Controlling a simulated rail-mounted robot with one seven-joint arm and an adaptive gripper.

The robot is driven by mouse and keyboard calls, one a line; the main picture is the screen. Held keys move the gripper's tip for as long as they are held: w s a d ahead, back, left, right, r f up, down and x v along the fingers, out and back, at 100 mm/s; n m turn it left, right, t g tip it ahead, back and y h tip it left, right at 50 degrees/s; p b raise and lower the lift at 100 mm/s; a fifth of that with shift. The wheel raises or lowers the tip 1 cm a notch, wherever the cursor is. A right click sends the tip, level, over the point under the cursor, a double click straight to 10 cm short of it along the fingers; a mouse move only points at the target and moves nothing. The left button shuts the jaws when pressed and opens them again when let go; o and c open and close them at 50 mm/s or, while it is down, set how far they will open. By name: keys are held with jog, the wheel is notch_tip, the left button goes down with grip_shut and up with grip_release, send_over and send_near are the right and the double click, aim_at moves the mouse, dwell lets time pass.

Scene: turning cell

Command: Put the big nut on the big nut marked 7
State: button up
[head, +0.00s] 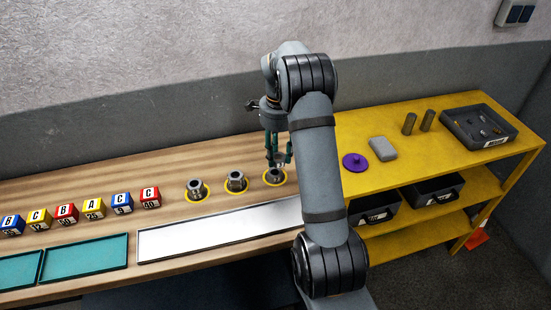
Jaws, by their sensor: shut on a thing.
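My gripper (280,161) points down over the bench, above the right-hand of three yellow-ringed spots. It is shut on a small grey metal piece, seemingly the big nut (281,157), mostly hidden by the fingers. Just below it a grey nut (275,175) stands in the right yellow ring. Whether the held piece touches this nut is not clear. Two more grey nuts, the middle one (236,181) and the left one (196,188), stand in yellow rings to the left. No number 7 is readable on any nut.
Lettered cubes (95,208) stand in a row at the left. A silver plate (215,232) and teal trays (85,257) lie along the front. The yellow table (420,165) at right holds a purple knobbed disc (355,161), a grey block (382,149), two cylinders and a dark tray (455,137).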

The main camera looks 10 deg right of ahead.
aim_at(275, 172)
jog(key=shift+w+a+f, duration=0.35)
jog(key=shift+w+a, duration=0.1)
jog(key=shift+f+p, duration=0.65)
jog(key=shift+f, duration=1.35)
jog(key=shift+f, duration=0.1)
jog(key=o, duration=1.2)
jog(key=shift+o, duration=0.5)
notch_tip(275, 172, up, 12)
jog(key=shift+r, duration=0.15)
